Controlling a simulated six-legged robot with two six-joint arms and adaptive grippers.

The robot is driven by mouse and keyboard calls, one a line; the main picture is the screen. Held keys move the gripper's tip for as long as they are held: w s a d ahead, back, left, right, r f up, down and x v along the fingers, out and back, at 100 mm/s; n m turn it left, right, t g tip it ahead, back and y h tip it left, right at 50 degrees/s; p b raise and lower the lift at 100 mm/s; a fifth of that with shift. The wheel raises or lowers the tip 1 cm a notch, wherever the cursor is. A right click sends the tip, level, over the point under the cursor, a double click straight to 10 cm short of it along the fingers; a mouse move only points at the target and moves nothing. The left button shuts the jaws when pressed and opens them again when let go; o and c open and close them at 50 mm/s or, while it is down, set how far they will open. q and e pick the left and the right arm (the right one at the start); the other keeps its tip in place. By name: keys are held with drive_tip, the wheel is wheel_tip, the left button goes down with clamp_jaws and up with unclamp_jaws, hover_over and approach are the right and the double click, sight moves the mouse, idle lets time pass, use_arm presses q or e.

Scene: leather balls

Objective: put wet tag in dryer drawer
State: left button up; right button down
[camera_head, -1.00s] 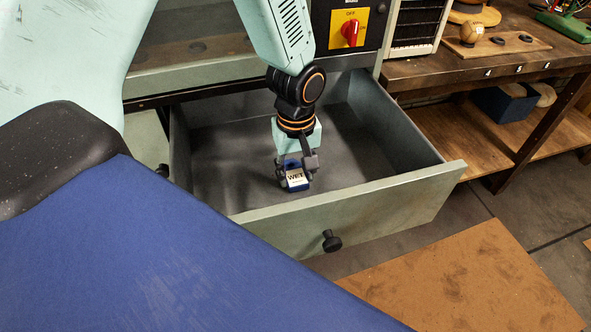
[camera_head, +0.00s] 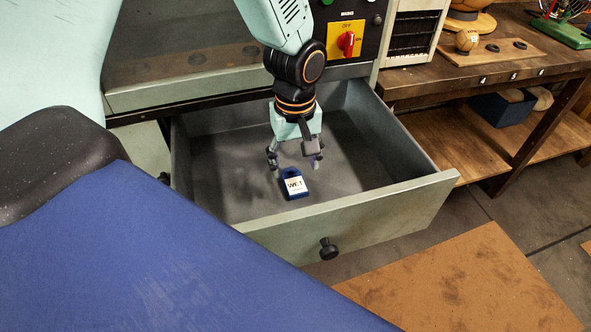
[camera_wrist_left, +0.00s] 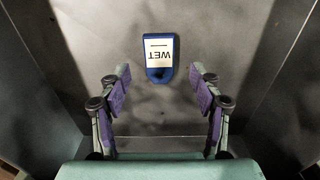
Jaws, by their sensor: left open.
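The wet tag (camera_head: 294,186) is a small blue tag with a white label reading WET. It lies on the floor of the open dryer drawer (camera_head: 398,206), towards the drawer's front. My left gripper (camera_head: 296,168) is open and empty inside the drawer, a little above and behind the tag. In the left wrist view the tag (camera_wrist_left: 159,56) lies flat beyond the spread purple-padded fingers (camera_wrist_left: 160,85), and neither finger touches it. My right gripper is not in view.
A control panel with a red switch (camera_head: 346,42) is above the drawer. A wooden bench (camera_head: 470,72) with a ball (camera_head: 466,40) on a board stands at the right. A brown mat (camera_head: 465,285) lies on the floor. The drawer floor around the tag is clear.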

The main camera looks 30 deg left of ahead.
sight(297, 186)
use_arm(q)
wheel_tip(297, 186, up, 6)
drive_tip(key=p, duration=0.1)
drive_tip(key=shift+r, duration=0.2)
drive_tip(key=shift+w, duration=0.15)
idle(0.3)
drive_tip(key=shift+c, duration=0.3)
idle(0.5)
